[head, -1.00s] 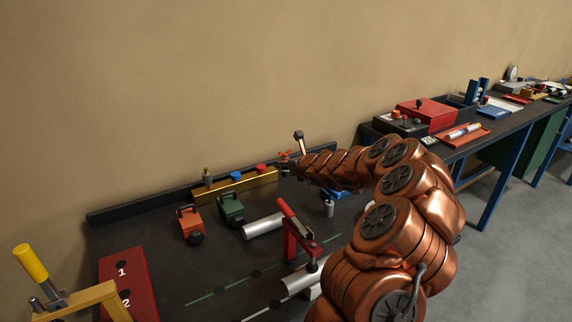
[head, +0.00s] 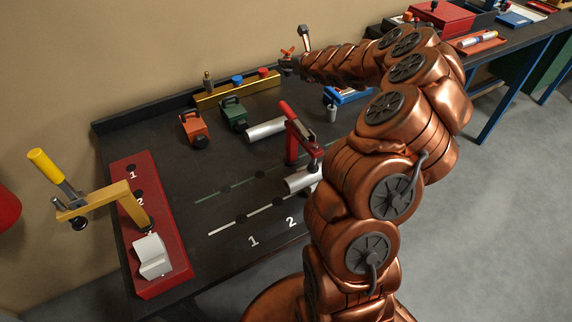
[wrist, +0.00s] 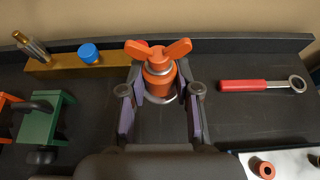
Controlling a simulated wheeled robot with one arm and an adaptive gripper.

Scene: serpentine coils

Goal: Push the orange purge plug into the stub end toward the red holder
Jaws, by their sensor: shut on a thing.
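The orange purge plug (wrist: 158,82) has a two-winged top and stands upright between the fingers of my gripper (wrist: 160,105) in the wrist view. My gripper is shut on it. In the head view my gripper (head: 289,62) is small, near the back of the bench by the right end of the yellow rack. A red lever clamp (head: 293,147) stands mid-bench over a silver tube (head: 302,180), partly hidden by my arm. Another silver tube (head: 264,131) lies behind it. A red base plate (head: 163,274), marked 1 and 2, carries a yellow-handled clamp at the left.
The yellow rack (head: 212,97) holds blue and red caps. Orange (head: 191,127) and green (head: 233,113) blocks stand before it. A red-handled ring tool (wrist: 258,86) lies right of the plug. An upright silver cylinder (head: 331,112) stands mid-right. The bench's left middle is clear.

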